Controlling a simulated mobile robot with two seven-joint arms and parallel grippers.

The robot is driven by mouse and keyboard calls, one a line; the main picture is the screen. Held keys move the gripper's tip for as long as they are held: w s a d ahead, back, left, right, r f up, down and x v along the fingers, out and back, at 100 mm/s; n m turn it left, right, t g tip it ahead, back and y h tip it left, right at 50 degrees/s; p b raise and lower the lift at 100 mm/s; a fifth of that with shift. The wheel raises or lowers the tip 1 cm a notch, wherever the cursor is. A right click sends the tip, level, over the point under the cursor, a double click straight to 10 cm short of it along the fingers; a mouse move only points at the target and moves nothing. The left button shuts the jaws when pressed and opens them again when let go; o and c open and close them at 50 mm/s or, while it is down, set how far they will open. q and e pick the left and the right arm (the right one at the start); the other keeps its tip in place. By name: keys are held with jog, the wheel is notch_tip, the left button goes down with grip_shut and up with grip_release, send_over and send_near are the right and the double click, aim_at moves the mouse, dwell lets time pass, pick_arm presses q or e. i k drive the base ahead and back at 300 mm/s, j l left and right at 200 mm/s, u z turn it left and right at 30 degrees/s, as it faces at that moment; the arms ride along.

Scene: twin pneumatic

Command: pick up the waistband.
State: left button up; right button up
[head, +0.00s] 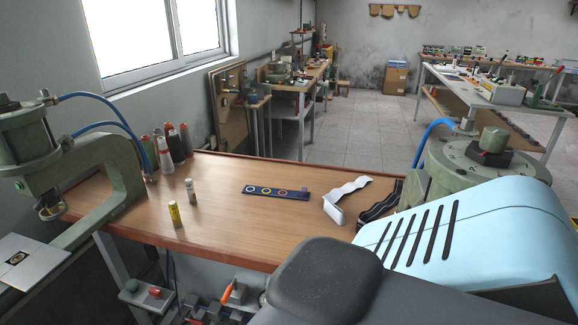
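A white band (341,196) lies loosely folded on the right part of the wooden table (225,215), one end standing up on edge. A black band with light stripes (381,203) lies just right of it, partly hidden behind the light-blue slotted cover. I cannot tell for sure which of the two is the waistband. A dark blue strip with coloured rings (275,191) lies flat near the table's middle, left of the white band. Neither of my grippers is in view, and nothing is seen touching the bands.
A green press (110,165) stands at the left and another green machine (470,165) at the right. Two small tubes, one yellow (175,214) and one pale (190,189), stand on the table. Several thread spools (177,146) stand at its back left corner. The table's front middle is clear.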

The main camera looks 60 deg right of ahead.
aim_at(302, 195)
jog(key=z, duration=1.75)
jog(key=j, duration=1.05)
jog(key=i+j, duration=0.15)
jog(key=j, duration=0.15)
jog(key=i+j+z, duration=0.1)
jog(key=j, duration=0.15)
jog(key=i+j, duration=0.15)
jog(key=j, duration=0.15)
